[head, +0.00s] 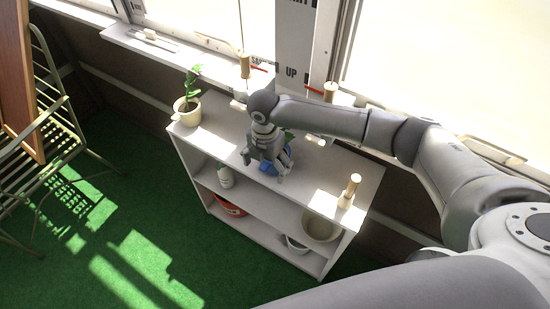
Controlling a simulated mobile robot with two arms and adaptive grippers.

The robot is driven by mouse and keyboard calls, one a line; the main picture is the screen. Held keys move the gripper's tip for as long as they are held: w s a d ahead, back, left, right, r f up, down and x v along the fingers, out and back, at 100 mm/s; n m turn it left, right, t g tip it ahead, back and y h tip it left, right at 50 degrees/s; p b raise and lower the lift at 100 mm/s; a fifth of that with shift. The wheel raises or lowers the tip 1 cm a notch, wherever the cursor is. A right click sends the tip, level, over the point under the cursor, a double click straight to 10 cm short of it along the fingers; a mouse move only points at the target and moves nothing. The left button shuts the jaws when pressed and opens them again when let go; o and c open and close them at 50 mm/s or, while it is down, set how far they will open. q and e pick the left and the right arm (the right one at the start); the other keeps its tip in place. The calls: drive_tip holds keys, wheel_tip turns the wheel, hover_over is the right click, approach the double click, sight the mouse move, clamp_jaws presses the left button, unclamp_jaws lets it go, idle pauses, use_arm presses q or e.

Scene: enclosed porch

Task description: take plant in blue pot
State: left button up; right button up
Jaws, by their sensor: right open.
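The blue pot (268,168) stands on the top of the white shelf unit (210,143), mostly hidden behind my right gripper (265,167). My left gripper is out of view.
A white pot (187,113) with a green plant stands at the shelf top's left end. A wooden-handled object (350,191) stands near its right front corner. Lower shelves hold a beige pot (320,226) and a red container (230,208). A metal chair (48,130) is at left.

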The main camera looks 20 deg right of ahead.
drive_tip(key=shift+f, duration=0.2)
drive_tip(key=c, duration=1.2)
drive_tip(key=shift+c, duration=0.3)
drive_tip(key=shift+r, duration=0.15)
